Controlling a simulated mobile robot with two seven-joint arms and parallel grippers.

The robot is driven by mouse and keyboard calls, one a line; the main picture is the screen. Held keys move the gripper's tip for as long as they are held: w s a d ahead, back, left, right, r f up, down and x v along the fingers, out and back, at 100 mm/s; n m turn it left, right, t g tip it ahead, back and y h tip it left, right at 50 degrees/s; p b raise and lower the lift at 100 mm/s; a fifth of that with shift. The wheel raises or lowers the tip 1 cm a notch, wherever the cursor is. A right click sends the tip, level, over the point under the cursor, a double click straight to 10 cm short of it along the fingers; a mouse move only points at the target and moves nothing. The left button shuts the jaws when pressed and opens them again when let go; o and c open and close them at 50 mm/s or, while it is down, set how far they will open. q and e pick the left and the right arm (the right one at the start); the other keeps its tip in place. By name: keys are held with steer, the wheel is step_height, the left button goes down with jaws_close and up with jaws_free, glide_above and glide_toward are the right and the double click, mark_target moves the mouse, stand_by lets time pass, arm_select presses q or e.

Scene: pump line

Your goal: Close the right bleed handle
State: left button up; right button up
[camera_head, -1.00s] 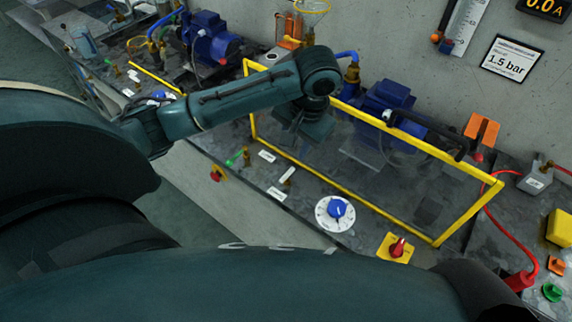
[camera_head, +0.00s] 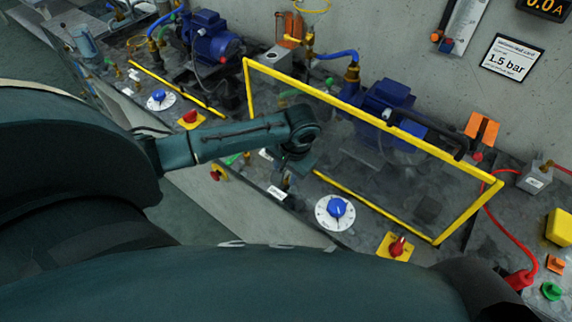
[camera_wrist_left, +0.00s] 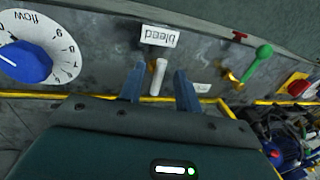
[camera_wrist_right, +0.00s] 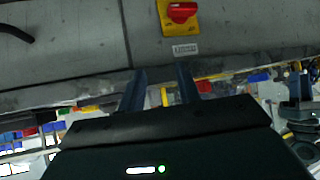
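My left gripper (camera_wrist_left: 160,70) is open, with one finger on each side of the handle and a gap visible on both sides. In the head view my left gripper (camera_head: 287,183) is low over the bench front, left of the blue flow dial (camera_head: 337,208); the handle is mostly hidden by it there. My right gripper (camera_wrist_right: 160,76) is open and empty in the right wrist view, away from the handle.
A yellow guard frame (camera_head: 420,139) stands over the pump, close behind my left gripper. A green handle (camera_wrist_left: 258,62) is beside the bleed handle. A red switch on a yellow plate (camera_head: 397,247) is right of the dial.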

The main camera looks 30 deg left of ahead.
arm_select(q)
jaws_close()
steer(key=shift+m, duration=0.5)
steer(key=m, duration=0.3)
steer(key=shift+a+m+t, duration=0.3)
steer(key=shift+m+t, duration=0.1)
steer(key=m, duration=0.4)
steer(key=shift+a+t+h, duration=0.2)
steer(key=shift+t+h, duration=0.1)
steer(key=shift+h, duration=0.1)
steer(key=m, duration=0.5)
steer(key=shift+w+a+t+h, duration=0.2)
steer(key=shift+t+h, duration=0.1)
steer(key=shift+h, duration=0.1)
steer(key=shift+w+a+m+h, duration=0.15)
steer(key=shift+m+h, duration=0.25)
steer(key=shift+m, duration=1.9)
